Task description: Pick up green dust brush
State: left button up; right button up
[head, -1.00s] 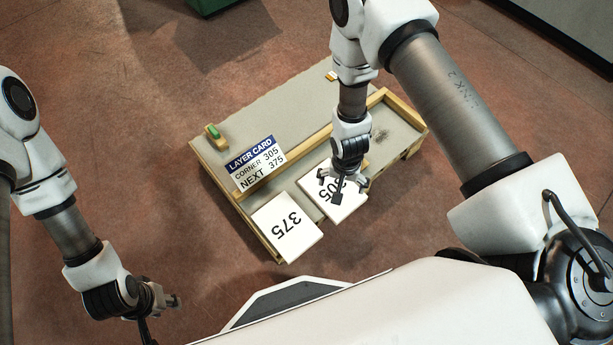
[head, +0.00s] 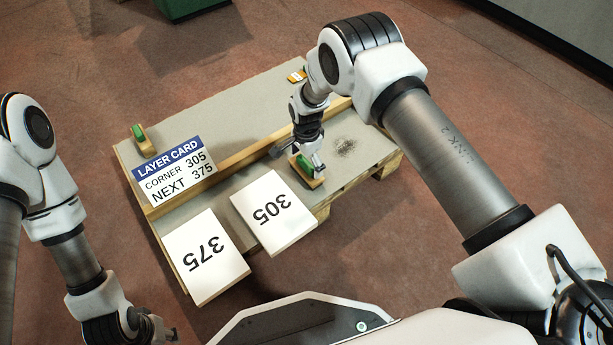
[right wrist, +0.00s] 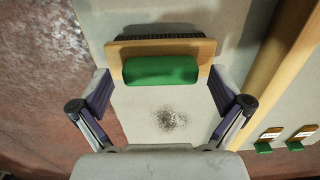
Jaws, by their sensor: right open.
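The green dust brush, with a green handle on a wooden back, sits on the grey tabletop beyond the 305 block and shows in the head view (head: 307,170). In the right wrist view the brush (right wrist: 160,70) shows dark bristles along its far edge. My right gripper (head: 300,158) is open just over the brush. In the right wrist view its fingers (right wrist: 163,88) stand on either side of the green handle, apart from it. My left gripper (head: 155,328) is at the lower left, away from the table; its jaws are unclear.
White blocks marked 305 (head: 273,213) and 375 (head: 205,257) lie at the near side. A layer card (head: 178,172) leans by the wooden rail. Another green-topped wooden item (head: 143,139) is at the far left corner. A dark dust patch (head: 346,147) lies right of the brush.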

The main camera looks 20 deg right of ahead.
jog(key=shift+f, duration=0.6)
jog(key=shift+r, duration=0.2)
pick_arm(q)
jog(key=shift+f, duration=0.2)
pick_arm(e)
jog(key=c, duration=1.2)
